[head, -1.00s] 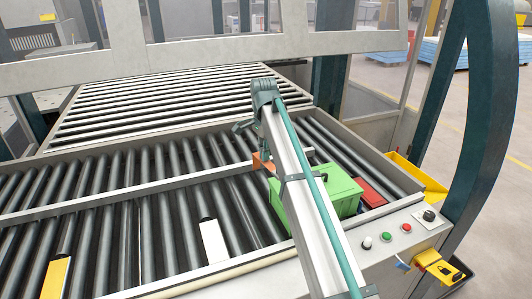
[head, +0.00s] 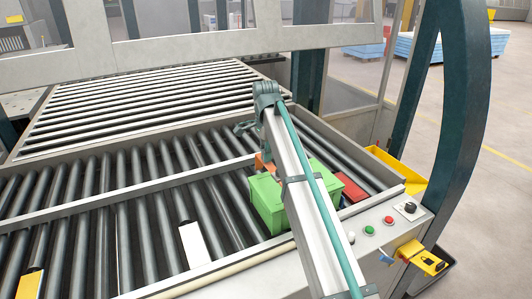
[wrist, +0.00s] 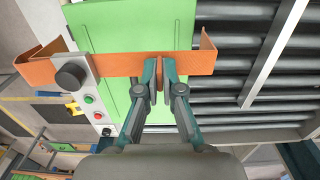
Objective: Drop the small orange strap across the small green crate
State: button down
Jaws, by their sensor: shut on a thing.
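The small orange strap (wrist: 110,65) is a flat bar with bent-up ends, seen in the wrist view. My gripper (wrist: 160,72) is shut on it near the middle. The strap crosses in front of the green crate (wrist: 115,28), and its ends stick out past both sides of it. I cannot tell whether strap and crate touch. In the head view, the crate (head: 264,203) sits on the rollers, partly behind my arm. Only a bit of the strap (head: 262,160) shows there, at the crate's back edge; my fingers are hidden.
A red box (head: 353,192) lies right of the crate. A white block (head: 193,244) and a yellow block (head: 31,284) lie on the rollers to the left. A metal rail (head: 130,191) crosses the rollers behind. A button panel (head: 385,232) is at the front right.

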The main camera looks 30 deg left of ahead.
jog(key=b, duration=0.2)
send_over(266, 181)
jog(key=shift+f, duration=2.55)
jog(key=shift+f+b, duration=0.3)
jog(key=shift+f, duration=1)
jog(key=shift+f, duration=0.25)
jog(key=c, duration=1.2)
grip_release()
jog(key=shift+c, duration=0.2)
jog(key=shift+r, duration=0.1)
